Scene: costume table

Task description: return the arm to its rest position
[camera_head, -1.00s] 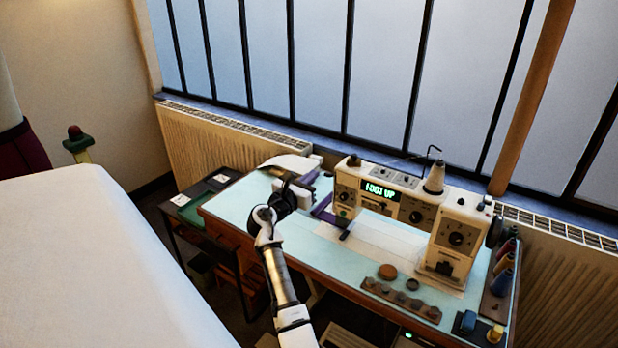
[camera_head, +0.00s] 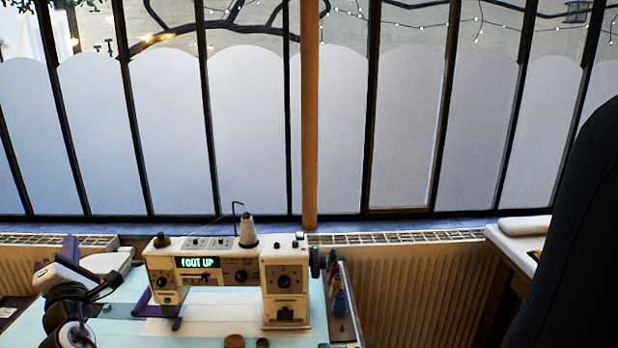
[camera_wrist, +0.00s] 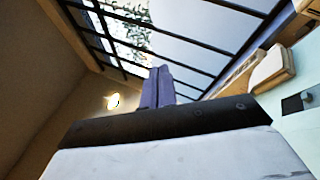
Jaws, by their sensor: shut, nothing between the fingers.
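My gripper (camera_head: 70,248) is at the lower left of the head view, left of the sewing machine and apart from it. Its purple fingers point up, above the white gripper body and the black wrist joint. In the wrist view the two purple fingers (camera_wrist: 157,88) are together with nothing between them, pointing toward the upper window and wall. The rest of my arm is mostly cut off by the bottom edge of the head view.
A cream sewing machine (camera_head: 222,272), its display reading "FOOT UP", stands on the pale blue table (camera_head: 110,328). Thread spools (camera_head: 337,296) stand to its right. A radiator (camera_head: 420,290) and tall window are behind. A dark rounded shape (camera_head: 572,240) fills the right edge.

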